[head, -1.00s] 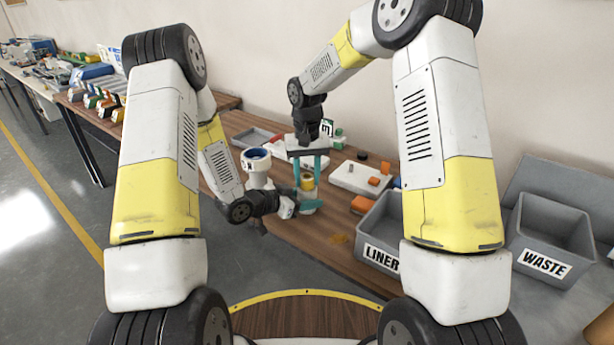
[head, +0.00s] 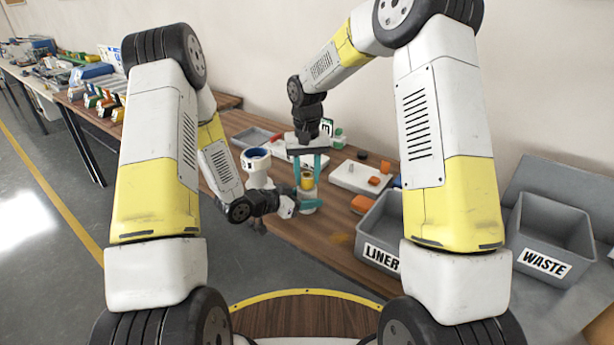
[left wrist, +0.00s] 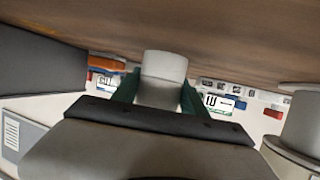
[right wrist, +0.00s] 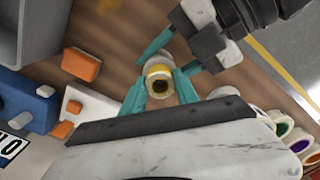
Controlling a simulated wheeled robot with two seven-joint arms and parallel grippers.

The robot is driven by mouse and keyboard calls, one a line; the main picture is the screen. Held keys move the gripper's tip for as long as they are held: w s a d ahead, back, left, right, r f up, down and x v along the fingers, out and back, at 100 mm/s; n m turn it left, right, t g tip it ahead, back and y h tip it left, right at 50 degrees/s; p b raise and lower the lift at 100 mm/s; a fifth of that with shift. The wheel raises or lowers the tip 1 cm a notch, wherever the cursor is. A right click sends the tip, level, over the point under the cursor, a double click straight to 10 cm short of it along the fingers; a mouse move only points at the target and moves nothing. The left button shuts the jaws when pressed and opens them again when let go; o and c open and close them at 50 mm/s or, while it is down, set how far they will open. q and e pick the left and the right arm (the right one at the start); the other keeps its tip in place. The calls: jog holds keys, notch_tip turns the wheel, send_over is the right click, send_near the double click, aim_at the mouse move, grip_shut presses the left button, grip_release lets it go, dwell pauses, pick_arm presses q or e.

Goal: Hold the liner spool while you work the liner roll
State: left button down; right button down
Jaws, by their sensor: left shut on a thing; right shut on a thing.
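The liner spool (head: 309,207) is a pale cylinder standing upright near the bench's front edge. It also shows in the left wrist view (left wrist: 163,70), between the teal fingers of my left gripper (head: 303,202), which is shut on it from the side. The yellow-gold liner roll (head: 307,180) sits at the top of the spool. My right gripper (head: 307,178) points down and is shut on the roll from above. In the right wrist view the roll (right wrist: 158,75) shows its dark centre hole between the fingertips. The fingers hide parts of both.
A grey bin marked LINER (head: 376,256) and another marked WASTE (head: 543,265) stand at the right. A white and blue cup-like holder (head: 257,168) stands left of the spool. A white board (head: 357,180) and an orange block (head: 361,204) lie to its right.

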jog(key=shift+r, duration=3.65)
pick_arm(q)
jog(key=c, duration=0.5)
grip_release()
